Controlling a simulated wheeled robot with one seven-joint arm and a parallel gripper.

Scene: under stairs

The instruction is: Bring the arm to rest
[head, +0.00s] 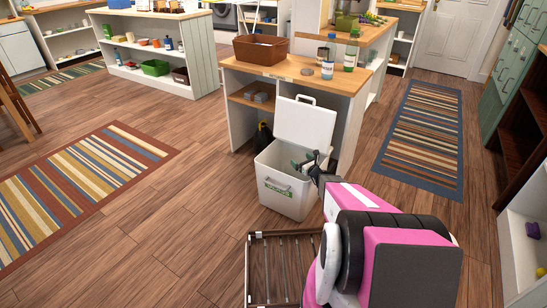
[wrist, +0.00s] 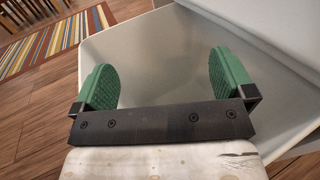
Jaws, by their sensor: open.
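My arm, pink and black, reaches forward from the bottom right of the head view. My gripper (head: 312,163) is at the mouth of a white bin (head: 288,192) whose lid (head: 305,122) stands up open. In the wrist view my gripper (wrist: 166,85) has its two green pads wide apart with nothing between them. The pale inner wall of the bin (wrist: 160,45) shows behind and between the pads. The bottom of the bin is not clearly seen.
A wooden-topped counter (head: 270,72) with a brown basket (head: 261,48) and bottles stands just behind the bin. A slatted crate (head: 262,270) lies on the floor in front. Striped rugs (head: 85,185) lie left and right (head: 422,135). Open wooden floor (head: 170,240) is at the left.

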